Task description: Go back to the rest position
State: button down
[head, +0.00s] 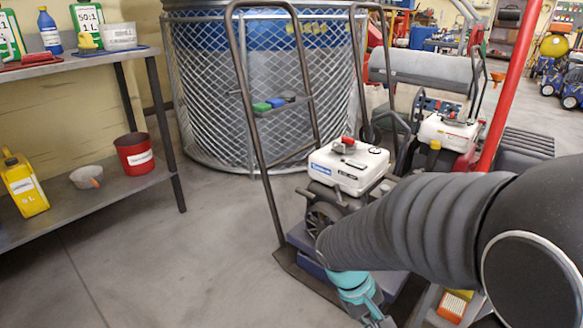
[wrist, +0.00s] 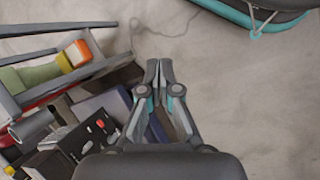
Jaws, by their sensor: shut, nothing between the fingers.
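My gripper (wrist: 158,84) shows in the wrist view with its two grey fingers together and nothing between them. It points over bare grey floor, beside dark machine parts at the left. In the head view my arm reaches in from the right, and only part of the teal wrist end shows low in the middle; the fingertips there are cut off or hidden. A machine with a white engine cover (head: 349,165) stands just behind my arm, which hides part of it.
A grey shelf (head: 110,186) at the left holds a yellow jug (head: 24,184), a red pot (head: 135,154) and a small bowl (head: 87,177). A large mesh cage (head: 215,90) stands behind. A red post (head: 505,85) rises at the right. Floor between shelf and machine is clear.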

jog(key=s+r+m+t+y+p, duration=0.2)
jog(key=s+r+t+p, duration=0.1)
jog(key=r, duration=0.8)
jog(key=s+a+r+m+t+y+p, duration=0.1)
jog(key=s+r+m+t+y+p, duration=0.1)
jog(key=r, duration=0.9)
jog(key=shift+s+r+m+t+y+p, duration=0.3)
jog(key=shift+s+t+p, duration=0.3)
jog(key=shift+t, duration=0.5)
